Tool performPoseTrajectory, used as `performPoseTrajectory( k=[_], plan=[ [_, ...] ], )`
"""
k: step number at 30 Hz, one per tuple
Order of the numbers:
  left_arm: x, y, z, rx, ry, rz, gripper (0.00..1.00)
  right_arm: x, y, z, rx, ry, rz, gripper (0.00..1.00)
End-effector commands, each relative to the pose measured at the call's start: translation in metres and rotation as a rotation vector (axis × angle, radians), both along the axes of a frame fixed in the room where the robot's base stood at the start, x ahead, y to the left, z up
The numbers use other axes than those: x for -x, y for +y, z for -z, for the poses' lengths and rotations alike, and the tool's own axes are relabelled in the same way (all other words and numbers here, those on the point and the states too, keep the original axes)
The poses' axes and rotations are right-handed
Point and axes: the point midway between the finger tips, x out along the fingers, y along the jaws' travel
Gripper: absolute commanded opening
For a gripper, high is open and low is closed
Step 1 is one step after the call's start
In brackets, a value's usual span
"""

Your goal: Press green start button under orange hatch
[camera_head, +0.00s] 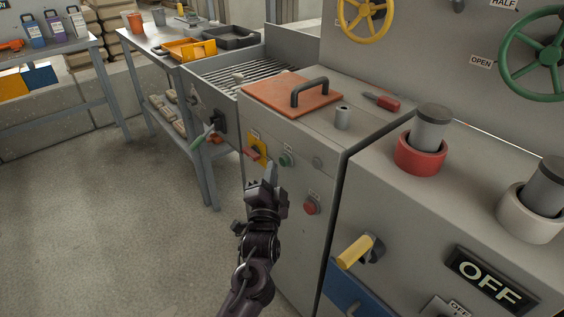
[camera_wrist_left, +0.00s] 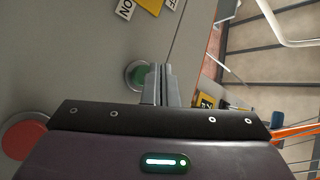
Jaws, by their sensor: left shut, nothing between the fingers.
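The green start button (camera_head: 285,159) is on the front face of the grey cabinet, below the orange hatch (camera_head: 291,93) with its black handle. The hatch lies flat on the cabinet top. My left gripper (camera_head: 270,172) is shut and empty, in front of the cabinet face and just below and left of the green button in the head view. In the left wrist view the green button (camera_wrist_left: 138,74) shows right beside the closed fingertips (camera_wrist_left: 161,70), which partly cover it. I cannot tell whether they touch it. My right gripper is not in view.
A red button (camera_head: 312,205) sits lower on the same face; it also shows in the left wrist view (camera_wrist_left: 25,138). A yellow plate with a red switch (camera_head: 254,152) is left of the green button.

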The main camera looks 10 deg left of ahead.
Motion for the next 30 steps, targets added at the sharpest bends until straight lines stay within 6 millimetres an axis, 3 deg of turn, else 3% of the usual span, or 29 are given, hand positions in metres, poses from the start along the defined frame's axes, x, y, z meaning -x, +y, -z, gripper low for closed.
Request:
performPoseTrajectory(
  k=[30],
  plan=[
    [-0.0067,-0.0051,-0.0004,0.000,-0.001,-0.001,0.00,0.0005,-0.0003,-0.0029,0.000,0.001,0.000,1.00]
  ],
)
